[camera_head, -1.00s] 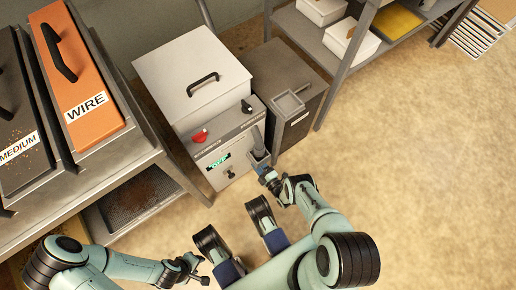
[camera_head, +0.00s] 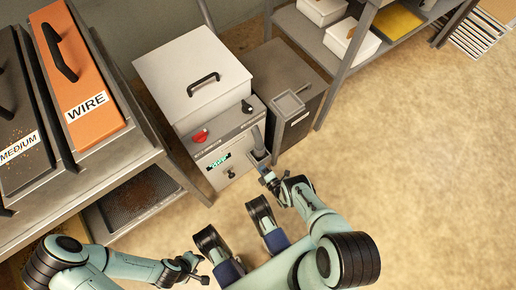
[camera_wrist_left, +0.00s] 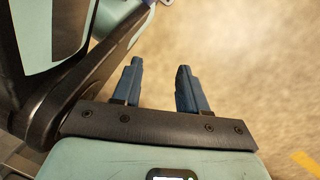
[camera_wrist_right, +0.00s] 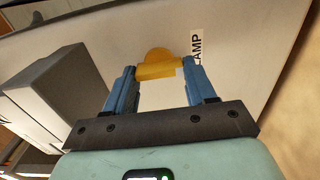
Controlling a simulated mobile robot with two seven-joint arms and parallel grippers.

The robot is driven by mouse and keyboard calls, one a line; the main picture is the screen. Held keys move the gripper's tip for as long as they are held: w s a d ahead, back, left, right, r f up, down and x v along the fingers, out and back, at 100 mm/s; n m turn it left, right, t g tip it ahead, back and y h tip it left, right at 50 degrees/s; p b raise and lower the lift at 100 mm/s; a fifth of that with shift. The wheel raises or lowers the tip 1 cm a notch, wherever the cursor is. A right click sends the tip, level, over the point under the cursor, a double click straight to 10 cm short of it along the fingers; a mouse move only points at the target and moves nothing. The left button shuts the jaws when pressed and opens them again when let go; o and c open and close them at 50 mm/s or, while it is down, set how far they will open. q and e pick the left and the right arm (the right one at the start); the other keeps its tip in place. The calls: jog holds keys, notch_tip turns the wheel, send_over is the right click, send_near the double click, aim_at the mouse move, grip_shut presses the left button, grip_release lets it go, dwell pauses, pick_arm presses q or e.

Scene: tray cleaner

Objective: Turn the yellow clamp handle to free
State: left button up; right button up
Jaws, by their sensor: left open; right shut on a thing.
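The yellow clamp handle (camera_wrist_right: 157,67) shows in the right wrist view on a pale panel, beside a label of which "AMP" can be read. My right gripper (camera_wrist_right: 160,75) is shut on it, one blue finger on each side. In the head view my right gripper (camera_head: 264,171) is at the front right of the white-lidded machine (camera_head: 190,75), and the handle cannot be made out there. My left gripper (camera_head: 199,269) is open and empty, low over the floor; its parted fingers show in the left wrist view (camera_wrist_left: 158,80).
The machine front has a red knob (camera_head: 200,136), a black knob (camera_head: 247,106) and a small lit display (camera_head: 218,161). A dark grey bin (camera_head: 310,100) stands to its right. A shelf with WIRE (camera_head: 85,80) and MEDIUM boxes is at left. Open floor lies at right.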

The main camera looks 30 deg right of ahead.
jog(key=shift+w, duration=0.15)
jog(key=o, duration=1)
jog(key=shift+o, duration=0.2)
pick_arm(q)
jog(key=w+r, duration=0.1)
jog(key=w+r+t+p, duration=0.1)
jog(key=w, duration=0.1)
jog(key=shift+d+p, duration=0.2)
jog(key=shift+p, duration=0.1)
pick_arm(e)
jog(key=s+d, duration=0.1)
jog(key=s, duration=1.2)
jog(key=shift+s, duration=0.25)
